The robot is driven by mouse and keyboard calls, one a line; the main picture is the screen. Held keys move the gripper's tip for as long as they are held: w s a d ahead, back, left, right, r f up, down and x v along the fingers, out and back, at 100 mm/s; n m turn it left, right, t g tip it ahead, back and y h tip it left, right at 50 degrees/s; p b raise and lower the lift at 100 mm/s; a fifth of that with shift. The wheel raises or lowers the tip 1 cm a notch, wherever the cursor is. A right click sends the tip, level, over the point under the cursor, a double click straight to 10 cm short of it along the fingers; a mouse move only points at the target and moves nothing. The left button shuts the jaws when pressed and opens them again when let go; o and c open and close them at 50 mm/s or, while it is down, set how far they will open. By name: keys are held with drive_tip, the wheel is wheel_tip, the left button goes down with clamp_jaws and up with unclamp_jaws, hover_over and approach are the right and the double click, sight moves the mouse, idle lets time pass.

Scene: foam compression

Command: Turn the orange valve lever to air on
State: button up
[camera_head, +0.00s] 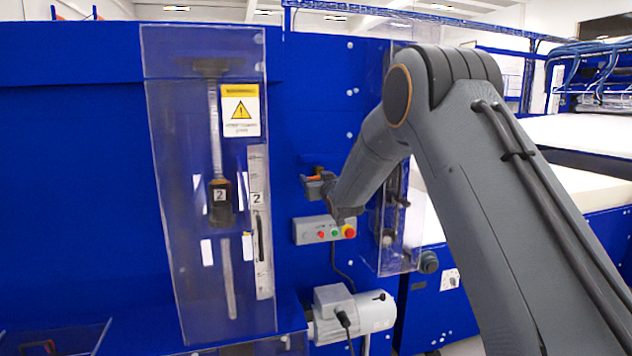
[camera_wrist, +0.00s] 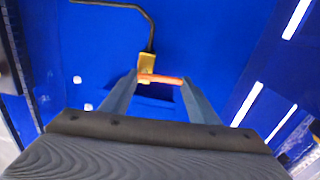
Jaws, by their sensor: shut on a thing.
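The orange valve lever (camera_wrist: 162,79) shows in the wrist view, lying roughly level beside a brass-coloured valve body (camera_wrist: 146,63) on the blue panel. My gripper (camera_wrist: 160,84) has one finger on each side of the lever and is shut on it. In the head view a small bit of the orange lever (camera_head: 317,177) shows at my gripper (camera_head: 322,186), against the blue panel. The rest of the valve is hidden there behind my gripper. No air-on mark can be read.
Below my gripper is a grey control box (camera_head: 325,230) with coloured buttons. A grey motor (camera_head: 352,312) sits lower down. A clear guard (camera_head: 210,190) with a yellow warning sign (camera_head: 240,110) stands to the left. Another clear guard (camera_head: 400,225) is close on the right. A dark pipe (camera_wrist: 150,35) leads to the valve.

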drive_tip(key=f+n+b, duration=0.1)
drive_tip(key=n+b, duration=0.4)
drive_tip(key=b, duration=0.2)
drive_tip(key=d+f+n+b, duration=0.1)
drive_tip(key=n+b, duration=0.5)
drive_tip(key=b, duration=0.2)
drive_tip(key=d+f+n+b, duration=0.1)
drive_tip(key=n+b, duration=0.5)
drive_tip(key=b, duration=0.1)
drive_tip(key=shift+w, duration=0.25)
drive_tip(key=shift+d+b, duration=0.1)
drive_tip(key=shift+b, duration=0.2)
drive_tip(key=o, duration=1)
drive_tip(key=shift+o, duration=0.2)
drive_tip(key=b+v, duration=0.1)
drive_tip(key=v, duration=0.6)
drive_tip(key=shift+s, duration=0.35)
drive_tip(key=shift+d, duration=0.1)
